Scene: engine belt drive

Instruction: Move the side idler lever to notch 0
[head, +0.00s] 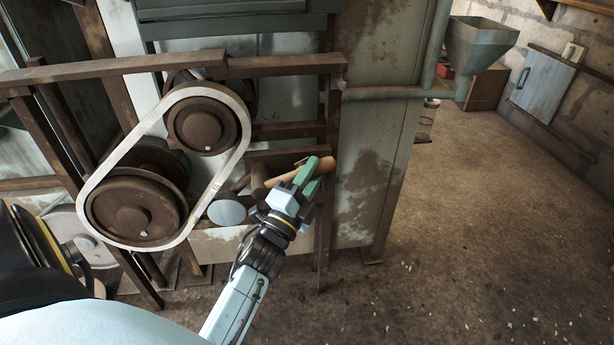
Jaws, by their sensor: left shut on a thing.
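The side idler lever (326,174) shows as a tan wooden handle on the rusty frame, right of the belt. My left gripper (308,173) has its green fingers shut on this handle. The light round idler disc (227,212) sits to the lower left of the gripper, close to the belt (122,150). The lever's notches are too small or hidden to read, so I cannot tell which notch it is in. My right gripper is not in view.
The belt loops around an upper pulley (203,125) and a lower pulley (135,212). A rusty frame bar (285,64) runs above. A hopper (480,45) stands back right. The floor (470,220) at right is clear.

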